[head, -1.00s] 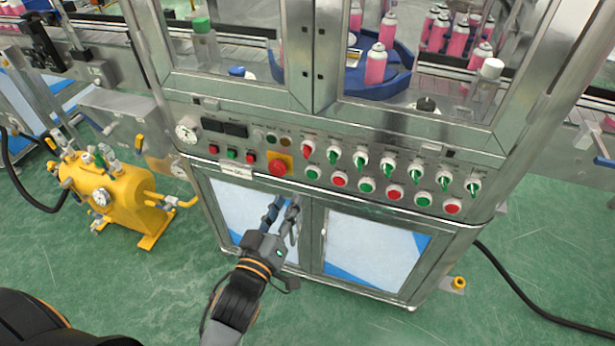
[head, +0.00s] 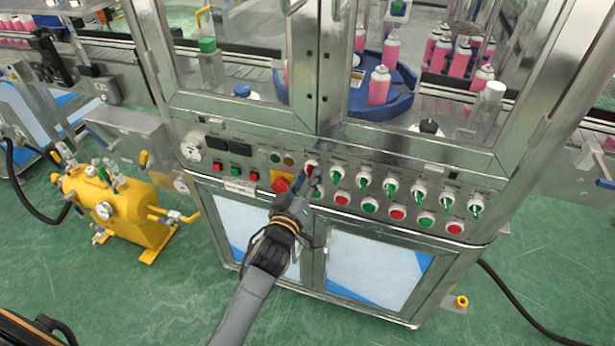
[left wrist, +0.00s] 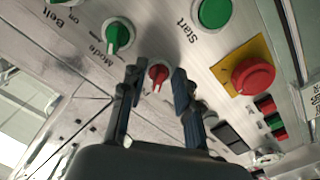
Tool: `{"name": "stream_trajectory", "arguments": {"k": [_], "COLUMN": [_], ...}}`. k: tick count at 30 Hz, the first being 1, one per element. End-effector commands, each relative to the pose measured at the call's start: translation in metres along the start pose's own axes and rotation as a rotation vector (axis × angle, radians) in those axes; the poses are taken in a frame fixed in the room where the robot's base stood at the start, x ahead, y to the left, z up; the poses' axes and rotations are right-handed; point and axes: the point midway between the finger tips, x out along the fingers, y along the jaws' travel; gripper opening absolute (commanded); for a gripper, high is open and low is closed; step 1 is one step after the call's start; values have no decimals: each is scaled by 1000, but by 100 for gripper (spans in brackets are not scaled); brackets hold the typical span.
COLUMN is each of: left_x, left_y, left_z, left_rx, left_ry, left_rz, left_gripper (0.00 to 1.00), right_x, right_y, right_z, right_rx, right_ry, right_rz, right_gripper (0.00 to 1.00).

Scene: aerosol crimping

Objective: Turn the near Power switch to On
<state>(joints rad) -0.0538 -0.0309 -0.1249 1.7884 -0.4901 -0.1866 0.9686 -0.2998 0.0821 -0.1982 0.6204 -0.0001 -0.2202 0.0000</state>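The red rotary switch (head: 311,167) is the leftmost of the upper row of knobs on the steel cabinet's panel. I take it as the Power switch; its label is hidden. It shows in the left wrist view (left wrist: 157,74) as a red knob on a white ring, its pointer tilted. My left gripper (head: 303,184) is at the panel, and its open fingers (left wrist: 156,84) stand on either side of the red knob with gaps visible. Whether the tips touch the panel is unclear. My right gripper is not in view.
Green rotary switches (head: 336,175) continue to the right, with the Mode knob (left wrist: 117,36) closest. A green Start button (left wrist: 215,12) and a red emergency stop (left wrist: 252,76) on yellow are also close by. A yellow tank (head: 125,212) stands at left.

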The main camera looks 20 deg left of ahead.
Motion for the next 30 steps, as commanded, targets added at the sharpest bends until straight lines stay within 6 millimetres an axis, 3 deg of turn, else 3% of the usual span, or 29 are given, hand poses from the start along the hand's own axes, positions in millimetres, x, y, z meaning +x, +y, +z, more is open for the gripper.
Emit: {"name": "stream_trajectory", "arguments": {"k": [8, 13, 30], "left_x": [1, 1, 1], "left_y": [0, 0, 0], "left_z": [0, 0, -1], "left_rx": [0, 0, 99], "left_ry": [0, 0, 1], "left_rz": [0, 0, -1], "left_gripper": [31, 0, 0], "right_x": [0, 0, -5], "right_y": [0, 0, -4], "right_z": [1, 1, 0], "right_rx": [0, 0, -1], "right_ry": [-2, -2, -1], "right_rz": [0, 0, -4], "right_gripper": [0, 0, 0]}}
